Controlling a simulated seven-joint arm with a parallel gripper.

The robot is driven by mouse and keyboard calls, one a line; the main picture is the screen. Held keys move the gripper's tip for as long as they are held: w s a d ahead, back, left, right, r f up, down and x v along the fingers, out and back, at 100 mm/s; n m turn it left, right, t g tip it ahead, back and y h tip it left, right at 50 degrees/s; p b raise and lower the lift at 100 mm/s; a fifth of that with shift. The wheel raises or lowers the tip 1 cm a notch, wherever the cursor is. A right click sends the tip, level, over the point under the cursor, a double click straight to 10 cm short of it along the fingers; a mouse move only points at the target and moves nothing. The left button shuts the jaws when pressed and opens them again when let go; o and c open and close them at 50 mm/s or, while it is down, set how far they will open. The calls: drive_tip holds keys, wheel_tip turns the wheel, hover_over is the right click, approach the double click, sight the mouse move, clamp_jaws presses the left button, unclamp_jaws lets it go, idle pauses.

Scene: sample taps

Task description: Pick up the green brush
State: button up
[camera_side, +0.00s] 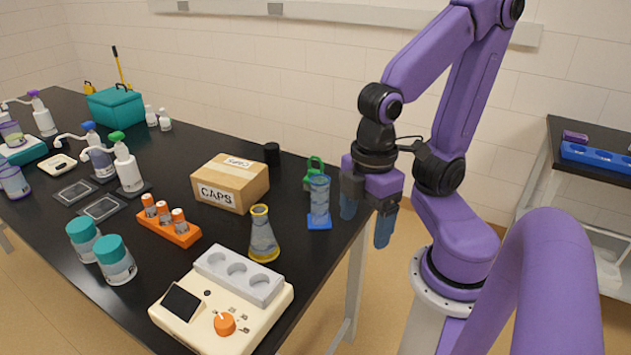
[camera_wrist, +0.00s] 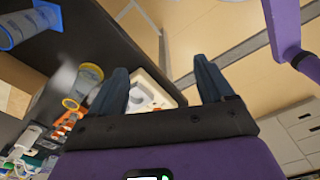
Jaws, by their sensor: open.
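A small green item with a looped top (camera_side: 314,168) stands near the table's right edge in the side view. It is partly hidden behind the blue measuring cylinder (camera_side: 320,200); it is the likeliest green brush, but I cannot make out bristles. I cannot make it out in the wrist view. My gripper (camera_side: 366,217) is open and empty, pointing down just off the table's right edge, right of the cylinder. In the wrist view its dark blue fingers (camera_wrist: 160,65) are apart with nothing held between them.
A yellow-rimmed flask (camera_side: 263,238), a CAPS box (camera_side: 222,194) and a cream device (camera_side: 195,322) stand left of the cylinder. An orange rack (camera_side: 168,233) and several bottles are farther left. The cylinder (camera_wrist: 32,22) shows at the wrist view's upper left.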

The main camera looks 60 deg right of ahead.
wheel_tip(320, 180, up, 4)
drive_tip(key=n+h, duration=0.6)
drive_tip(key=h, duration=0.8)
hover_over(316, 170)
drive_tip(key=a, duration=0.3)
wheel_tip(316, 170, down, 11)
drive_tip(key=shift+t, duration=0.3)
drive_tip(key=shift+f, duration=3.45)
drive_tip(key=shift+x, duration=2.55)
drive_tip(key=shift+f, duration=0.15)
